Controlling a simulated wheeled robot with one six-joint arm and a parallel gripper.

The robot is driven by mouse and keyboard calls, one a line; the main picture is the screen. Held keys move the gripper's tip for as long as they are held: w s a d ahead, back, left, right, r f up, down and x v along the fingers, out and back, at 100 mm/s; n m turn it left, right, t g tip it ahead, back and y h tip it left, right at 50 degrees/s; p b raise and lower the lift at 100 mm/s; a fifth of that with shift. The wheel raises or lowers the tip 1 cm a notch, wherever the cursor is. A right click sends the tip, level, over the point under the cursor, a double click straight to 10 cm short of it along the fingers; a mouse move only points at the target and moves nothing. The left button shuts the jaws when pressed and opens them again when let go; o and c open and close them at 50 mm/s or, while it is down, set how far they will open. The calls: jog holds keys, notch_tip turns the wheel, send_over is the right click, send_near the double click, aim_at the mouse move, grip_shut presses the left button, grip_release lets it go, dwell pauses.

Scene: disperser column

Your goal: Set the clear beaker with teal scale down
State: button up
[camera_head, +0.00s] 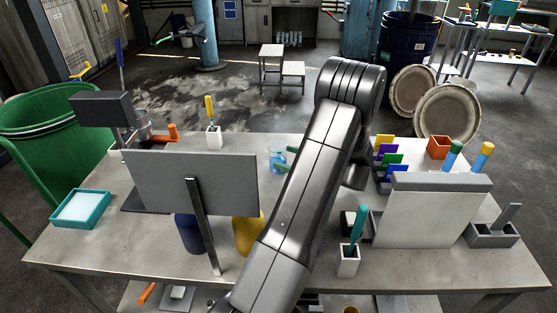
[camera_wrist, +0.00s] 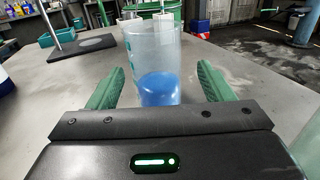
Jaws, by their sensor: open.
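The clear beaker (camera_wrist: 152,52) with a teal scale stands upright on the grey table in the wrist view, with blue liquid in its lower part. My gripper (camera_wrist: 158,90) is open, with one green finger on each side of the beaker and a visible gap to it. The beaker's base is hidden behind the gripper body. In the head view the beaker (camera_head: 278,158) shows small near the table's middle, partly hidden by my arm, with a green finger beside it.
A grey panel (camera_head: 190,182) on a stand is left of my arm, with blue and yellow bottles behind it. A teal tray (camera_head: 80,208) lies at the left. A white board (camera_head: 428,215) and a white holder (camera_head: 348,262) stand at the right. Bare table (camera_wrist: 225,70) surrounds the beaker.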

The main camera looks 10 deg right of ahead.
aim_at(273, 153)
jog(key=p+x, duration=0.1)
jog(key=x, duration=0.3)
jog(key=shift+a+r, duration=0.2)
jog(key=shift+a, duration=0.05)
jog(key=shift+w+a, duration=0.25)
jog(key=shift+a, duration=0.05)
jog(key=c, duration=1.2)
